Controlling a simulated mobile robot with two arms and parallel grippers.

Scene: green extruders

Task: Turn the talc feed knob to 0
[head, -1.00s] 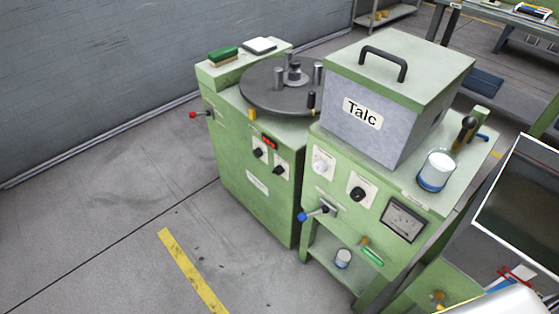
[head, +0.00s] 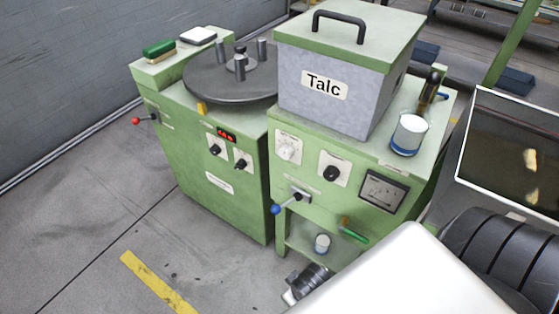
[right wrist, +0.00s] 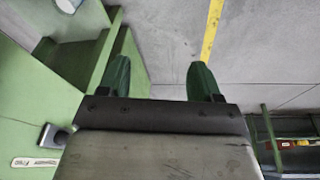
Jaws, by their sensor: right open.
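The talc machine has a grey box labelled Talc (head: 324,85) on top. Its green front panel carries a white knob (head: 289,148) on a white plate at left and a black knob (head: 332,173) on a white plate at right. The small plate lettering is too small to read, so I cannot tell which is the talc feed knob or its setting. My right gripper (right wrist: 160,80) shows two green fingers spread apart, empty, over floor and beside green machine frame. Neither knob is visible between them. My left gripper is not in view.
A glass of white powder (head: 409,134) stands on the top edge. A second green machine (head: 199,155) with a turntable stands left.

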